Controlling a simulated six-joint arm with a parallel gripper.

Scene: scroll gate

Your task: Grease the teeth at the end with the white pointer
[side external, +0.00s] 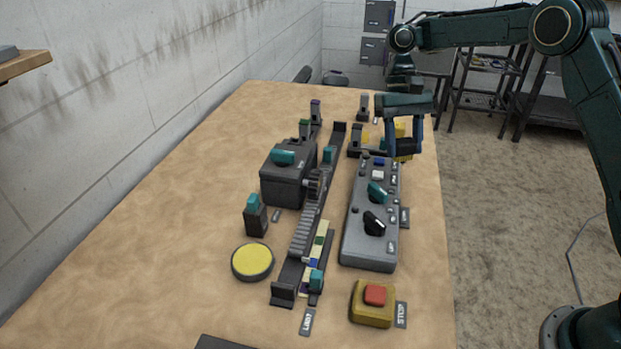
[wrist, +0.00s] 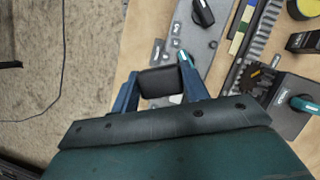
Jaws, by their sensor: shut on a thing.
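The dark toothed rack (side external: 305,229) lies along a track on the table, its teeth facing up; it also shows in the wrist view (wrist: 264,38). A strip with coloured bands (side external: 320,242) runs beside its near end. My gripper (side external: 404,150) is over the far right of the table, beyond the control panel. In the wrist view its blue fingers (wrist: 160,95) are shut on a dark block (wrist: 160,82). Yellow shows between and behind the fingers in the side view; I cannot tell whether it belongs to the block.
A control panel (side external: 365,250) with knobs stands right of the rack. A dark gear box (side external: 284,181) with a teal handle stands left of it. A yellow disc (side external: 252,262) and a red stop button (side external: 375,295) are at the front. Small upright posts stand at the back. The left table is clear.

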